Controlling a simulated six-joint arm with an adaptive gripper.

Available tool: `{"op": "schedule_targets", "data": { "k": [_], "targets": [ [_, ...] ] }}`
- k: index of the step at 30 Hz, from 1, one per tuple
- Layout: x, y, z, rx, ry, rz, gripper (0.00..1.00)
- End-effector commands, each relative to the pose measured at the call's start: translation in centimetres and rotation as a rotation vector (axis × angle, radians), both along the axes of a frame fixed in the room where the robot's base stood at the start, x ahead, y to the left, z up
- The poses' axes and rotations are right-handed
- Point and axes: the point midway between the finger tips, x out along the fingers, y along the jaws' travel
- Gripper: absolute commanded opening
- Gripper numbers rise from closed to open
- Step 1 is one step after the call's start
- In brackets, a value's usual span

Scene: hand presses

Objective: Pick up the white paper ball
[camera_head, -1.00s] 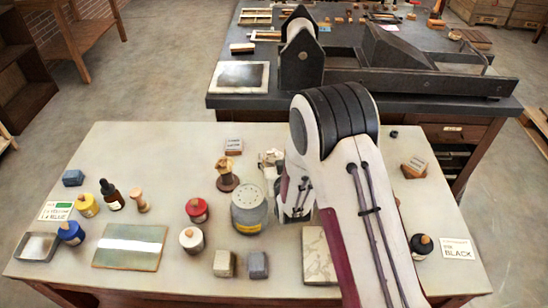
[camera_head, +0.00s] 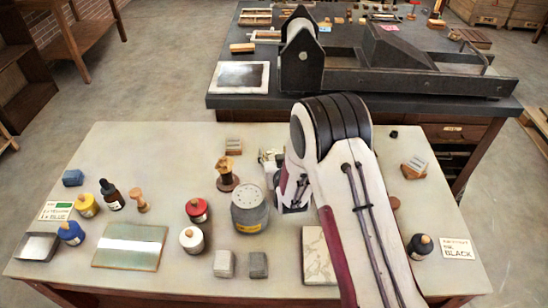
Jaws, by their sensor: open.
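My arm reaches over the pale table, and its bulky joint and forearm cover much of the middle. My gripper (camera_head: 271,158) shows only in part, at the left side of the arm, small and pointing away from the camera, above the table. It is open. A pale, broken-up shape sits at its end; I cannot tell whether this is the white paper ball or parts of the gripper. No separate white paper ball stands out clearly on the table. It may be hidden by my arm and gripper.
Near my gripper stand a wooden-topped spool (camera_head: 227,176) and a grey tin (camera_head: 248,208). Red (camera_head: 197,210) and white (camera_head: 191,240) jars, a glass plate (camera_head: 130,246) and a pale stone slab (camera_head: 318,254) lie in front. A dark press (camera_head: 395,70) stands behind. The table's back left is clear.

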Motion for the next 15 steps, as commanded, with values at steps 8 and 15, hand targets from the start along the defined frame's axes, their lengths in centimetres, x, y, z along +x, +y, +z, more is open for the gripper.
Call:
{"op": "schedule_targets", "data": {
  "k": [8, 15],
  "targets": [
    [0.93, 0.17, -0.35, 0.000, 0.000, 0.000, 0.47],
    [0.92, 0.17, -0.34, 0.000, 0.000, 0.000, 0.47]
  ]
}}
